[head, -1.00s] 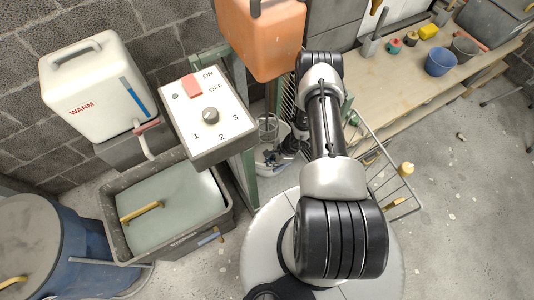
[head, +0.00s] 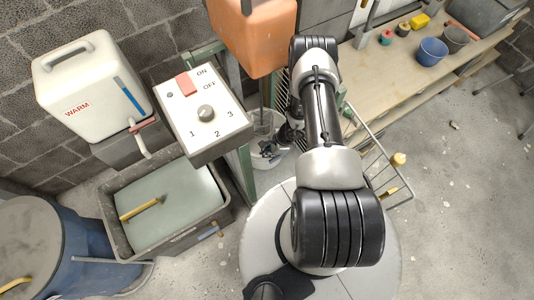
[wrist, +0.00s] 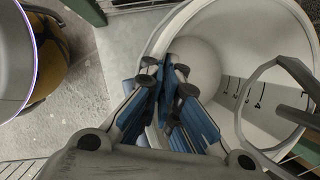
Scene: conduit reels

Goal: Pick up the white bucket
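The white bucket (wrist: 258,35) fills the right of the wrist view, seen from above, with dark scale marks on its inner wall. In the head view the bucket (head: 266,160) stands low behind the arm, partly hidden by the control box post and my gripper. My gripper (wrist: 166,75) is at the bucket's left rim in the wrist view. Its blue-padded fingers are drawn close together, apparently with the rim between them; the exact contact is hidden. In the head view the gripper (head: 280,148) is small and dark at the bucket.
A grey ring on a rod (wrist: 290,105) reaches over the bucket. A control box (head: 203,112), orange tank (head: 252,35) and green posts crowd close by. A wire rack (head: 385,175) stands right of the arm.

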